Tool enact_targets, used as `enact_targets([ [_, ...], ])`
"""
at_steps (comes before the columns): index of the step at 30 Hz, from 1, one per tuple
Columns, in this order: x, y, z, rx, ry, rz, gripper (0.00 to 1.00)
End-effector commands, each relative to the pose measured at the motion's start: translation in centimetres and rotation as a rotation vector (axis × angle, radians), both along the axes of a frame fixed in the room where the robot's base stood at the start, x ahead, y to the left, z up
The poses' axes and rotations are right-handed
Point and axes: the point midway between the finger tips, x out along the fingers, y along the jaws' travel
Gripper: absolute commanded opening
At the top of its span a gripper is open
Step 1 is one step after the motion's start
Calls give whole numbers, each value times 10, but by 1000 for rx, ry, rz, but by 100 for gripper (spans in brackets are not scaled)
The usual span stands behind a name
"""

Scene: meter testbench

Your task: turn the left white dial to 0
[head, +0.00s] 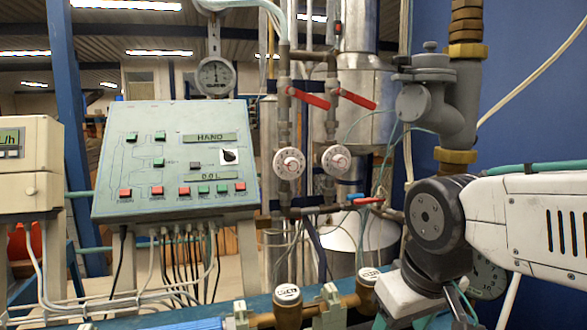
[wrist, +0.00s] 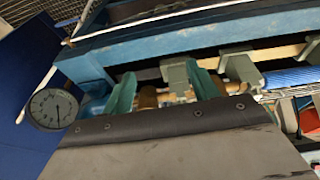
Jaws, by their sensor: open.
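The left white dial (head: 289,163) is a round white knob with markings and a reddish centre, on a vertical pipe right of the control panel. The right white dial (head: 336,160) looks alike and sits close beside it. I cannot read their settings at this size. My gripper is at the lower right of the head view, below and right of both dials, its fingertips not clear there. In the wrist view my gripper (wrist: 163,88) shows two teal fingers apart with nothing held between them. Neither dial shows in the wrist view.
Red lever handles (head: 308,98) stick out above the dials, and a red-handled valve (head: 367,200) sits below right. A sloped control panel (head: 172,160) stands left. Brass pipework with white-capped meters (head: 287,295) runs along the bottom. A round gauge (wrist: 53,109) shows at the wrist view's left.

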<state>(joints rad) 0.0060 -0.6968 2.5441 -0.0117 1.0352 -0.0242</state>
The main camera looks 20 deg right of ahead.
Motion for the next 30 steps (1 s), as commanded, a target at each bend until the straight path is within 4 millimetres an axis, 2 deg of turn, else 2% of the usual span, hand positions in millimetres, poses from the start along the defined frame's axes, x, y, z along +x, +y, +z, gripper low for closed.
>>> enact_targets([
  [3,65,-2,3,-21,-185,36,59],
  [9,175,-1,24,-68,-550,107,59],
  [15,262,6,54,-118,-914,180,59],
  [18,295,11,70,-143,-1099,212,59],
  [22,324,18,90,-172,-1329,246,59],
  [25,336,22,102,-191,-1479,264,59],
  [30,341,27,114,-209,-1641,278,59],
])
